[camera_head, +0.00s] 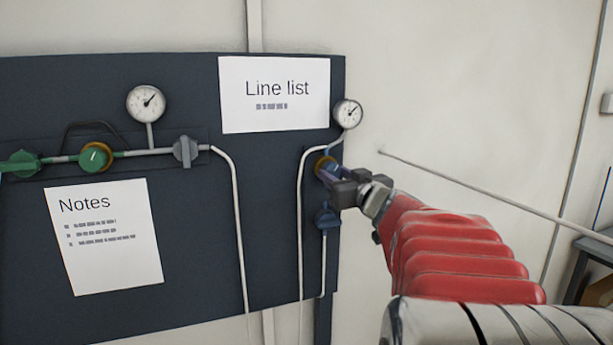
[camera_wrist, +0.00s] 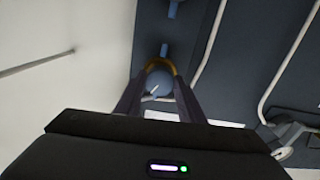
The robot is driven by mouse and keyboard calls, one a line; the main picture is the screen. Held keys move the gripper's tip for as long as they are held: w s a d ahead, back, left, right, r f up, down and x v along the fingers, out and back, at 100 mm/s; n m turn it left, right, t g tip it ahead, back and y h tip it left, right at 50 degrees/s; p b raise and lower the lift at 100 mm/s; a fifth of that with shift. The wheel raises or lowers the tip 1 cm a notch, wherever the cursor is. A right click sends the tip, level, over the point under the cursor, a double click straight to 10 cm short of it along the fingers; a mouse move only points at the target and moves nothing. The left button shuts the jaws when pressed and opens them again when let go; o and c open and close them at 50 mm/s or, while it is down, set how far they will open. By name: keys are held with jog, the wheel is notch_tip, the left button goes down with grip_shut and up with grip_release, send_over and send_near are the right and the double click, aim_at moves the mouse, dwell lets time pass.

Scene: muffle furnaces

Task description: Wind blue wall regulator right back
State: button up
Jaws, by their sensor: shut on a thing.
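The blue wall regulator (camera_wrist: 159,83) is on the right part of the dark wall panel, with a brass-coloured ring behind its blue knob. In the head view its ring (camera_head: 325,165) shows just left of my gripper (camera_head: 334,177), which hides most of the knob. In the wrist view my gripper (camera_wrist: 158,98) has one finger on each side of the blue knob and is shut on it. A pale pointer mark shows on the knob face. A round gauge (camera_head: 348,113) sits above the regulator on a thin pipe. A blue valve (camera_head: 327,216) sits below it.
The dark panel (camera_head: 200,230) also carries a green regulator (camera_head: 94,157) with its own gauge (camera_head: 146,104), a grey valve (camera_head: 186,150), and white pipes. A "Line list" sheet (camera_head: 275,95) and a "Notes" sheet (camera_head: 105,238) hang there. A thin rod (camera_head: 480,190) runs along the right wall.

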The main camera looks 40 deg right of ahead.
jog(key=shift+c, duration=0.7)
jog(key=shift+n, duration=0.5)
jog(key=n, duration=0.4)
jog(key=shift+n, duration=0.3)
jog(key=n, duration=1.2)
jog(key=shift+f+n, duration=0.1)
jog(key=shift+n, duration=0.3)
jog(key=n, duration=0.5)
jog(key=shift+n, duration=0.4)
